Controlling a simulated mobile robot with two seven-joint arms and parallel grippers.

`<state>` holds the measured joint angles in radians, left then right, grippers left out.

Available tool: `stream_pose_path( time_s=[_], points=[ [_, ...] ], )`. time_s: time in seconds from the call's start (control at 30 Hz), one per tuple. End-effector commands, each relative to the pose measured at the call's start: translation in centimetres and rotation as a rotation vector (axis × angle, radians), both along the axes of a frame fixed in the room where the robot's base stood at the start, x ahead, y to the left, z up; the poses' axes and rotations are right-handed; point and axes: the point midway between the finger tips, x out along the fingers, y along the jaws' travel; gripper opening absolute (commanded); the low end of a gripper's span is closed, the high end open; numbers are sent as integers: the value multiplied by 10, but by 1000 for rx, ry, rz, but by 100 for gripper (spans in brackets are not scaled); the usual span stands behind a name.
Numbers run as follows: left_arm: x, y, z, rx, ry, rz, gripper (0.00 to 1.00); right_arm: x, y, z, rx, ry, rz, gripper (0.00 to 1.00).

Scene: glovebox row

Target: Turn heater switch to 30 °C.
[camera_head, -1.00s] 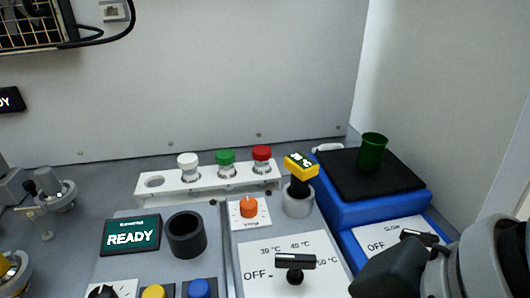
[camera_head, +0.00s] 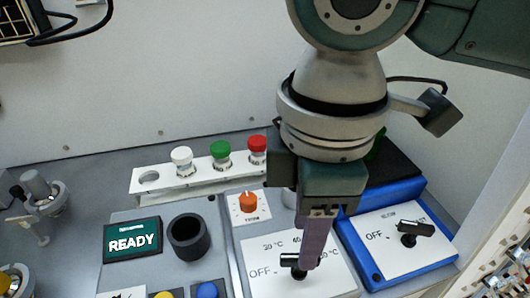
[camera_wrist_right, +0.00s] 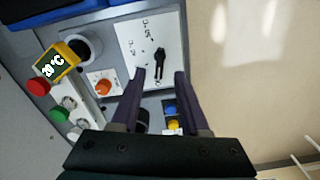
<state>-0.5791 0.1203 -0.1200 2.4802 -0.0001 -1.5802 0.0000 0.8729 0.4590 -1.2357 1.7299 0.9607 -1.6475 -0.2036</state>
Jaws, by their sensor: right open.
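The heater switch (camera_head: 289,261) is a black bar handle on a white dial plate (camera_head: 262,285). Its bar lies level, towards the OFF mark at its left. The plate's temperature marks are partly hidden by my right gripper (camera_head: 315,262). This gripper points down over the plate, its dark purple fingers overlapping the switch's right end. In the right wrist view, the open fingers (camera_wrist_right: 160,73) have the switch (camera_wrist_right: 160,63) between and just beyond their tips; contact cannot be told. A yellow-framed display (camera_wrist_right: 62,60) reads 20 °C. My left gripper is not in view.
A blue device (camera_head: 398,270) with another black switch (camera_head: 412,229) stands close at right. An orange knob (camera_head: 249,202), a black cup-like holder (camera_head: 188,237) and a READY screen (camera_head: 132,239) are at left. A white rack (camera_head: 205,177) holds capped vials behind.

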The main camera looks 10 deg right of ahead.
Motion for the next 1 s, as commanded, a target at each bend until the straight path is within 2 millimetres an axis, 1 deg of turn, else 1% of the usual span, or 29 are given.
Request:
stream_pose_path(
  time_s=[0.03,0.1,0.23,0.4,0.6,1.0],
  points=[
    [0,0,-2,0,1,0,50,-1,0,-11,-1,4,-1,45],
    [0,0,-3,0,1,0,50,-1,0,-22,-2,1,0,45],
    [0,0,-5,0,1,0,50,0,0,-37,-1,0,0,45],
    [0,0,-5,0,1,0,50,0,0,-43,1,-2,0,45],
    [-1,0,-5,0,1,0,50,0,0,-43,1,-2,1,45],
    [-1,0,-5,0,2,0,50,0,0,-43,1,-1,1,0]
  ],
)
